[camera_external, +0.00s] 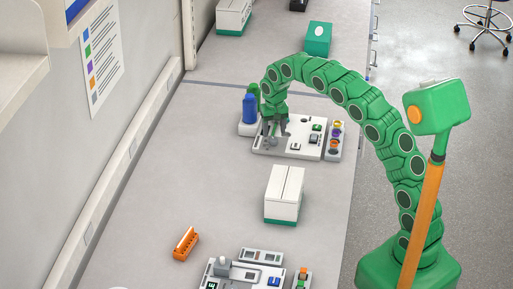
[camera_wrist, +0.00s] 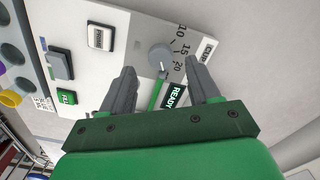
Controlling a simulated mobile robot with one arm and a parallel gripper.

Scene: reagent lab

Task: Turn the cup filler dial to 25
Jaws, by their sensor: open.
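The cup filler (camera_external: 309,150) is a white panel unit on the bench. Its grey round dial (camera_wrist: 160,57) shows in the wrist view, beside printed marks 10, 15 and 20. A green stripe (camera_wrist: 156,94) runs from near the dial towards my gripper's palm. A READY display (camera_wrist: 174,97) lies beside it. My gripper (camera_wrist: 160,67) is open, with one finger on each side of the dial in the picture; I see no contact. In the external view my gripper (camera_external: 276,131) points down over the panel's left part. The dial's pointer setting is hard to read.
A blue bottle (camera_external: 250,108) stands just left of my gripper. Coloured cups (camera_external: 335,135) sit at the panel's right edge. A white box (camera_external: 284,192) and an orange rack (camera_external: 185,243) stand nearer the camera. A green box (camera_external: 318,38) is behind.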

